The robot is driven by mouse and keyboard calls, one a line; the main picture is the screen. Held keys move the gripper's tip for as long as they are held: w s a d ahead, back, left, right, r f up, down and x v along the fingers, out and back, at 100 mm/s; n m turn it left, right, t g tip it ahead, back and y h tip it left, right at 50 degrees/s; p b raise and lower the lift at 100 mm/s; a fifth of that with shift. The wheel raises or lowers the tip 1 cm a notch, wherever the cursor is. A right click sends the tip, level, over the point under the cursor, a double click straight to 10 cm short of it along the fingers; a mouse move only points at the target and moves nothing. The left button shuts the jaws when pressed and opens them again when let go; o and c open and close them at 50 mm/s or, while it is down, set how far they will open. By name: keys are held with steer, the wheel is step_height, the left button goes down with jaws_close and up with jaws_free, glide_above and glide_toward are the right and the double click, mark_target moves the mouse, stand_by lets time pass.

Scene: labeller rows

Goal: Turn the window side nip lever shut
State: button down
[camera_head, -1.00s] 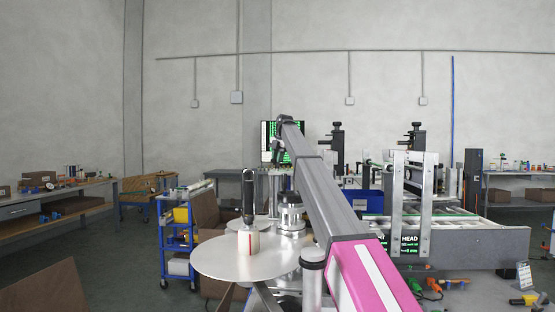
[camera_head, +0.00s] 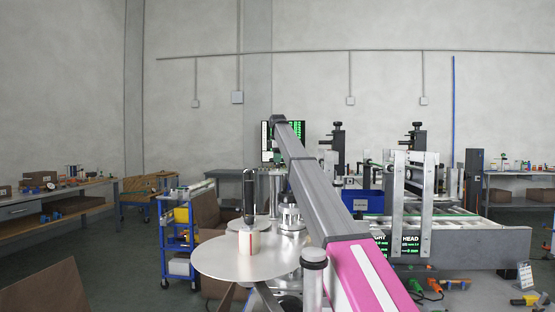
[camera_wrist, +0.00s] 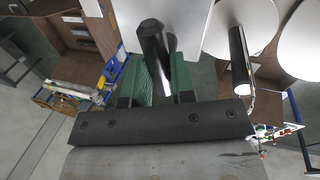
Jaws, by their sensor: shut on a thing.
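In the wrist view my gripper (camera_wrist: 166,80) has its two green-padded fingers on either side of a black rounded bar (camera_wrist: 153,40). It is shut on this bar, which looks like the nip lever's handle. The bar's lower end is between the fingers, and its pivot is hidden. In the head view my arm reaches up and away, and its far end covers most of the gripper and the lever. I cannot read any label naming the lever's side.
A round pale disc (camera_head: 225,262) carries a white roll with red marks (camera_head: 258,243) around a dark upright post (camera_head: 249,195). Labeller frame plates (camera_head: 427,205) and a conveyor side panel (camera_head: 470,248) stand right of my arm. A second black bar (camera_wrist: 237,55) is right of my gripper.

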steer(key=m+h, duration=0.1)
steer(key=m, duration=0.4)
steer(key=shift+w+a, duration=0.1)
steer(key=shift+m+h, duration=0.3)
steer(key=shift+m, duration=0.1)
steer(key=c, duration=1)
jaws_free()
steer(key=shift+o, duration=0.2)
steer(key=shift+r, duration=0.15)
steer(key=v, duration=1)
steer(key=shift+r, duration=0.3)
